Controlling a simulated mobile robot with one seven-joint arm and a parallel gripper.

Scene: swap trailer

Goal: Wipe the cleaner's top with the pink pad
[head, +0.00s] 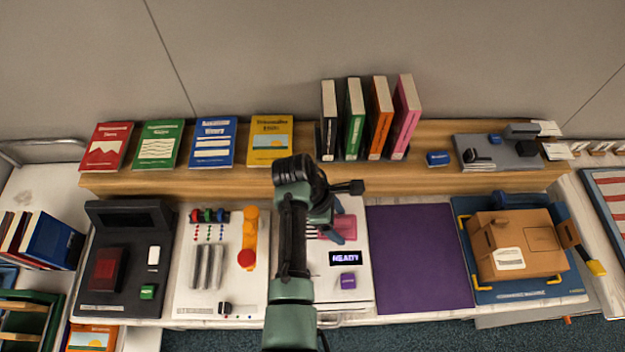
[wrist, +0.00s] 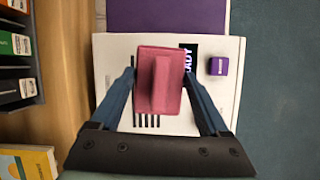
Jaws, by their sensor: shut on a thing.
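The pink pad (wrist: 144,98), a block with a raised grip, is between the blue fingers of my gripper (wrist: 160,80), which is shut on it. In the head view the pad (head: 346,228) shows partly behind my gripper (head: 332,230). The cleaner (wrist: 210,115) is a white flat-topped unit with dark slots, a black READY display (head: 345,258) and a purple button (head: 347,281). The pad is over the cleaner's top, at the slots and beside the display, covering part of both in the wrist view. I cannot tell whether it touches the surface. My arm hides the cleaner's left part.
A purple mat (head: 418,255) lies right of the cleaner. A white panel with an orange lever (head: 250,230) is on its left. Behind runs a wooden shelf (head: 230,182) with upright books (head: 355,120). A cardboard box (head: 520,245) stands at the right.

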